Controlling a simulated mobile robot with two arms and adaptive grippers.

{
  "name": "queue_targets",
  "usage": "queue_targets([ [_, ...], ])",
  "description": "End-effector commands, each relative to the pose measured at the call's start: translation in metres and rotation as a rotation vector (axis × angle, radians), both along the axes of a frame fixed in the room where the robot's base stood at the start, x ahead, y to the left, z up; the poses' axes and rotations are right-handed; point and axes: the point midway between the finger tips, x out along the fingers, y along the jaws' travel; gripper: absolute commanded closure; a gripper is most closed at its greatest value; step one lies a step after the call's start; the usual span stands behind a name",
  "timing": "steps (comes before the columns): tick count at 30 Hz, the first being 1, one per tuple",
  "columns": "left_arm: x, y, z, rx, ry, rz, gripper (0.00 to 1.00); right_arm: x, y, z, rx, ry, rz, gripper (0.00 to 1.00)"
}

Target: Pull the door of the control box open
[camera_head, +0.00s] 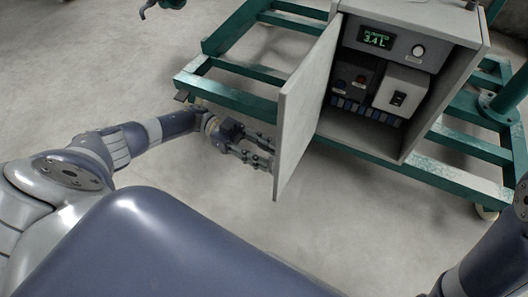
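The control box (456,26) stands at the upper right with its front open to view. Its grey door (307,108) is swung well out toward me, hinged at the box's left side. My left gripper (266,154) is beside the door, on its left, outer side. Its two fingers point right at the door and look apart, with a gap between them. The door's edge hides the very tips, so I cannot tell whether they touch it. I see no handle. My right gripper is out of view; only part of that arm shows at the lower right.
Inside the box are a lit display (376,38), a white knob (418,51) and a white switch unit (401,90). A green metal frame (240,99) carries the box, with a caster (486,212) at right. The concrete floor before the door is clear.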

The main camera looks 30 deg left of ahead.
Motion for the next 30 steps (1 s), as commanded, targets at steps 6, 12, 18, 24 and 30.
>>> queue_targets([
  [6,0.003,0.007,0.001,0.000,-0.003,0.008,0.69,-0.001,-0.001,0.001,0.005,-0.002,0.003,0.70],
  [12,0.005,0.034,0.000,0.001,-0.003,0.007,0.69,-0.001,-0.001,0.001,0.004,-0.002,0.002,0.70],
  [18,0.005,0.059,0.000,0.001,-0.002,0.004,0.69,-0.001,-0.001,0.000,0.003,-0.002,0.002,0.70],
  [24,0.005,0.071,0.000,0.000,0.000,0.001,0.69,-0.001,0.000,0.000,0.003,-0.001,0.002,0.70],
  [30,0.004,0.075,0.000,-0.001,0.000,-0.001,0.69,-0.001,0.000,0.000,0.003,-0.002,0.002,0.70],
])
